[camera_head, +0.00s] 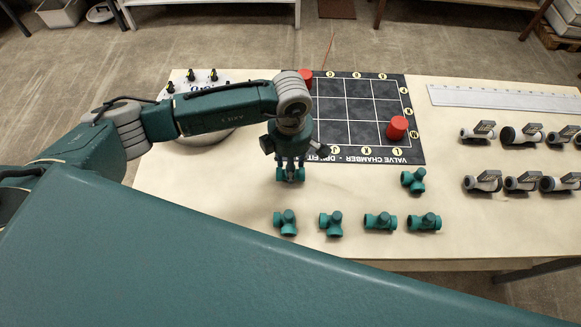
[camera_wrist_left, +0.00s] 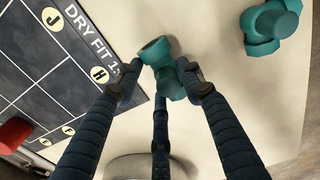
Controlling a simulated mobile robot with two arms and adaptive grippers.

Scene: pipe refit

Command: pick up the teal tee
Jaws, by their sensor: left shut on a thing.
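My left gripper (camera_head: 289,167) comes in from the left and points down at the table, in front of the black grid mat. It is shut on a teal tee (camera_head: 290,176). In the left wrist view the fingers of the left gripper (camera_wrist_left: 165,80) close around this tee (camera_wrist_left: 155,54), and parts of it are hidden behind them. Other teal tees lie on the table: one at the right (camera_head: 412,181), and a front row with a left one (camera_head: 286,222), a second (camera_head: 331,223), a third (camera_head: 380,221) and a right one (camera_head: 424,222). My right gripper is not in view.
The black grid mat (camera_head: 360,118) bears a red cylinder at the right (camera_head: 397,127) and one at the back left (camera_head: 305,78). Several grey valves (camera_head: 522,181) stand in two rows at right, below a white ruler-like strip (camera_head: 500,97). The table's front left is bare.

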